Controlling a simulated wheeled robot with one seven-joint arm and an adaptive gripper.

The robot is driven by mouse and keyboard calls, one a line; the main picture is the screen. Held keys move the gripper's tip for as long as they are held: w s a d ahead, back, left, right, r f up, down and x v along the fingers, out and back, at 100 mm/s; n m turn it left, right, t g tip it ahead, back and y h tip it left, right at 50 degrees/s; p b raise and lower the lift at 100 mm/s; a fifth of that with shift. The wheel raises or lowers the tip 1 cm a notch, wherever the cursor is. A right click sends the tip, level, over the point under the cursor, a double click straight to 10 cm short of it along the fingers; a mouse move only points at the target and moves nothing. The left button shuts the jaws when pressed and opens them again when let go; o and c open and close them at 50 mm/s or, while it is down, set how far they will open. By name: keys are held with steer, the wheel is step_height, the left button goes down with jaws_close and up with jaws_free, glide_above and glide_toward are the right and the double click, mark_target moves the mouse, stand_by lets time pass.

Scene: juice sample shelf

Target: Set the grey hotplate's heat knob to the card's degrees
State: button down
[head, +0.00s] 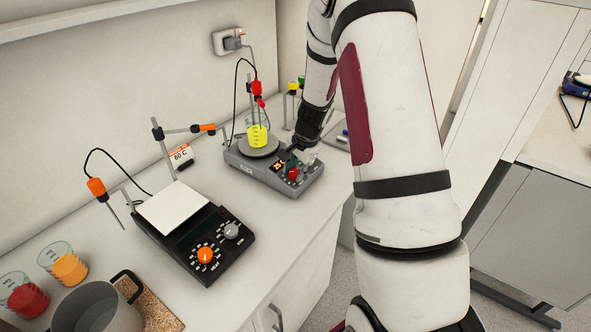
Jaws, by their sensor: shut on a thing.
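The grey hotplate (245,174) stands on the bench at the back, with a beaker of yellow liquid (257,136) on its round plate. Its front panel has a small lit orange display (278,163), which seems to read about 25. The red knob (293,174) is beside the display, and a paler knob (313,157) is farther right. My gripper (293,163) reaches down from above and is shut on the red knob; its fingers are small and partly hidden here. The knob's pointer cannot be read. The card (181,154) leans behind, reading 60 C.
A black hotplate (195,240) with a white top, an orange knob (205,255) and a grey knob stands nearer. Red (28,300) and orange (69,267) beakers and a metal pot (95,308) are front left. Probe stands and cables rise behind the hotplates.

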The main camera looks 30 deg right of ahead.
steer(key=c, duration=1.2)
jaws_free()
steer(key=shift+c, duration=0.2)
steer(key=v, duration=1.2)
